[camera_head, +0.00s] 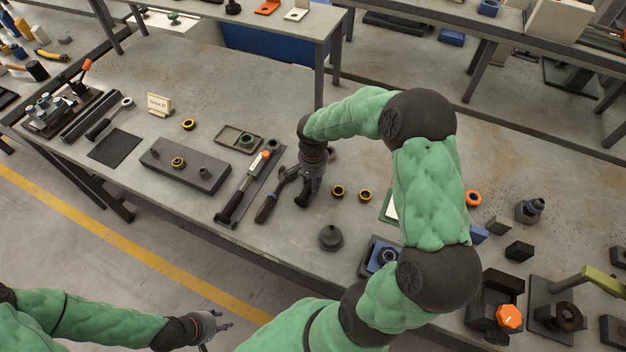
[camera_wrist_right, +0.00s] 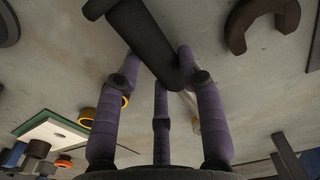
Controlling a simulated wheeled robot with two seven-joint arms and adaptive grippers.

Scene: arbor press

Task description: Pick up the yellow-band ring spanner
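My right gripper (camera_head: 308,186) points down over the bench, above a black tool handle (camera_head: 302,200). In the right wrist view its three purple fingers (camera_wrist_right: 158,62) are close around this thick black handle (camera_wrist_right: 150,45), which slants between the fingertips. Whether they press on it I cannot tell. A thin pale shaft with a yellowish part (camera_wrist_right: 194,118) shows behind the fingers; it may belong to the same tool, the yellow-band ring spanner, whose ring end is hidden. My left gripper (camera_head: 222,327) is low at the left, off the bench, empty, its fingers apart.
A press (camera_head: 556,316) stands at the right.

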